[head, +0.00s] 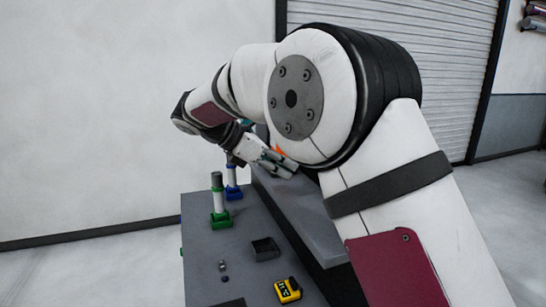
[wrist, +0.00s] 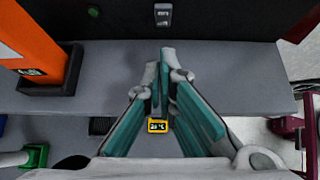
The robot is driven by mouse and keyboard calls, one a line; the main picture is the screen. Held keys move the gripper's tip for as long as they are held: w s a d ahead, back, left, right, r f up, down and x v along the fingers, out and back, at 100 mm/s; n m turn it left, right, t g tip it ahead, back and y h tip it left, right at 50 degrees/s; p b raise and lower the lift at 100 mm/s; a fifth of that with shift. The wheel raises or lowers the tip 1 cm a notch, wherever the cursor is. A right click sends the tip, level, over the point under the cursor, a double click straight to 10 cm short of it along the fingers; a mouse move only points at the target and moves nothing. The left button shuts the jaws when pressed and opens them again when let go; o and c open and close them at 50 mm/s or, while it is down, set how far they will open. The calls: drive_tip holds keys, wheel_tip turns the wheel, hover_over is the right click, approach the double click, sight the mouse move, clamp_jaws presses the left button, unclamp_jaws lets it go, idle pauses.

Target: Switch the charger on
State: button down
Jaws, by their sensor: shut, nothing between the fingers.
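My gripper (head: 283,168) is shut and empty, with its fingertips together above the grey shelf. It also shows in the wrist view (wrist: 168,72), pointing toward a black upright panel (wrist: 235,20). On that panel, a small grey switch-like piece (wrist: 162,14) sits just beyond the fingertips, with a visible gap in the picture. A round green button (wrist: 93,12) is further left on the panel. I cannot tell for certain which of these parts belongs to the charger. In the head view my arm hides the panel and much of the shelf.
An orange device (wrist: 30,40) stands in a dark holder left of my gripper. A yellow display (head: 288,290) and an open black tray (head: 265,248) are on the lower bench (head: 205,270). Green (head: 219,205) and blue (head: 233,185) stands are at its left. The shelf (wrist: 255,95) is clear on the right.

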drive_tip(key=x, duration=0.3)
drive_tip(key=shift+d+p, duration=0.25)
drive_tip(key=shift+p, duration=0.15)
drive_tip(key=shift+w+d+r+p, duration=0.1)
drive_tip(key=shift+d+p, duration=0.1)
drive_tip(key=shift+d, duration=0.4)
drive_tip(key=shift+w+d+r+p, duration=0.1)
drive_tip(key=shift+w+d+p, duration=0.1)
drive_tip(key=shift+d, duration=0.4)
drive_tip(key=shift+w+d, duration=0.25)
drive_tip(key=shift+d, duration=0.45)
drive_tip(key=shift+w+d+r+y+b, duration=0.1)
drive_tip(key=shift+d+r+y+b, duration=0.1)
drive_tip(key=shift+d+y, duration=0.2)
drive_tip(key=shift+w+d+r+y+b, duration=0.15)
drive_tip(key=shift+d+y, duration=0.15)
drive_tip(key=shift+y, duration=0.2)
drive_tip(key=shift+a+g, duration=0.2)
drive_tip(key=shift+g, duration=0.1)
drive_tip(key=shift+s, duration=0.1)
drive_tip(key=shift+d+r, duration=0.1)
drive_tip(key=shift+r, duration=0.1)
